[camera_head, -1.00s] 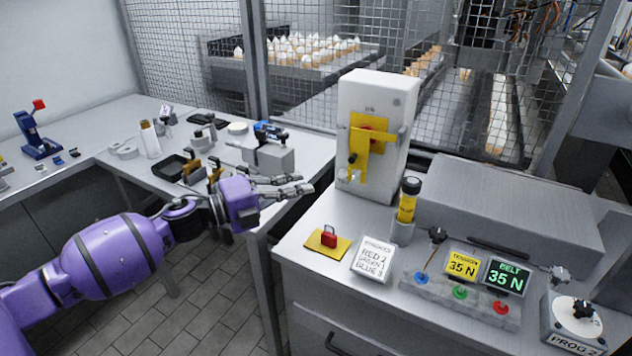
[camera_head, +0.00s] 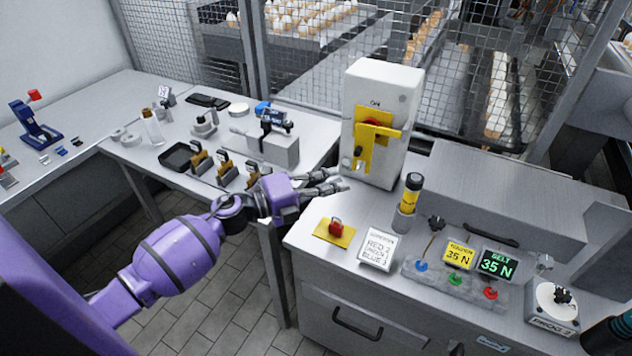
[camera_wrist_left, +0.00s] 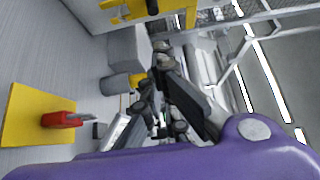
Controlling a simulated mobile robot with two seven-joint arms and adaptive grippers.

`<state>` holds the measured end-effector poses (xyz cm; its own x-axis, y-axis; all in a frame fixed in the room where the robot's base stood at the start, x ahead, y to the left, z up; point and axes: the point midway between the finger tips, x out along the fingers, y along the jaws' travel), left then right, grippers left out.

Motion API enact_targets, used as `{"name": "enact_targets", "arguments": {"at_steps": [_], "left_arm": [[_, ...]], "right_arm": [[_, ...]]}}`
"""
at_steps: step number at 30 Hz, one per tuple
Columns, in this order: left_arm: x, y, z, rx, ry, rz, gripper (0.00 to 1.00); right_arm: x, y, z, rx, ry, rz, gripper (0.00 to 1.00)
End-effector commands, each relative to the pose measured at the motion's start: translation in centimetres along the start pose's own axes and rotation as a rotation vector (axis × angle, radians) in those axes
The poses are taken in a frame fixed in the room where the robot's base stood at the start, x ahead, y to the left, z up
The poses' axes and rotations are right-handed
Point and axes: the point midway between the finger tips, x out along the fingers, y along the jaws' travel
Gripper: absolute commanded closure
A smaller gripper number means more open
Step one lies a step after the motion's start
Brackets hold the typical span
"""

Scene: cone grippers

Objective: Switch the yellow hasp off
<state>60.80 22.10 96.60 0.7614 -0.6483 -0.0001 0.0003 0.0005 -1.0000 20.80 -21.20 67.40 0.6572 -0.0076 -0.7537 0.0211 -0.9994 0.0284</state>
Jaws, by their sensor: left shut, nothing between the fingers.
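The yellow hasp (camera_head: 381,131) is mounted on the front of a white upright box (camera_head: 410,95), over a red part, below an "ON" mark. Part of the hasp and the box also shows at the top of the left wrist view (camera_wrist_left: 130,10). My left gripper (camera_head: 340,181) is shut and empty. It is just left of the box's lower part, below and left of the hasp, and apart from the hasp. In the left wrist view its fingers (camera_wrist_left: 158,75) point up toward the box. My right gripper is not in view.
A red padlock (camera_head: 336,227) lies on a yellow plate in front of the box. A side table (camera_head: 130,158) with small tools is on the left.

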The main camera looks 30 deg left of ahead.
Motion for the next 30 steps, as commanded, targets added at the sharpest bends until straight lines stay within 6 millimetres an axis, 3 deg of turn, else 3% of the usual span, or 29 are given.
{"name": "enact_targets", "arguments": {"at_steps": [5, 10, 26, 30], "left_arm": [[4.0, -0.5, 0.1, 0.001, 0.000, -0.005, 1.00], [5.7, -0.1, 1.9, 0.000, -0.002, -0.001, 1.00], [6.7, 0.0, 2.9, 0.000, -0.001, 0.000, 1.00], [6.7, 0.4, 3.3, 0.000, 0.022, 0.004, 1.00]], "right_arm": [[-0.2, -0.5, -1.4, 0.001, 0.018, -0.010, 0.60], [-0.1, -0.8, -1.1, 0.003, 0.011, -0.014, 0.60], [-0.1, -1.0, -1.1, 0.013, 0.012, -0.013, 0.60], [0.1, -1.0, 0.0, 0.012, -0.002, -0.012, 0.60]]}}
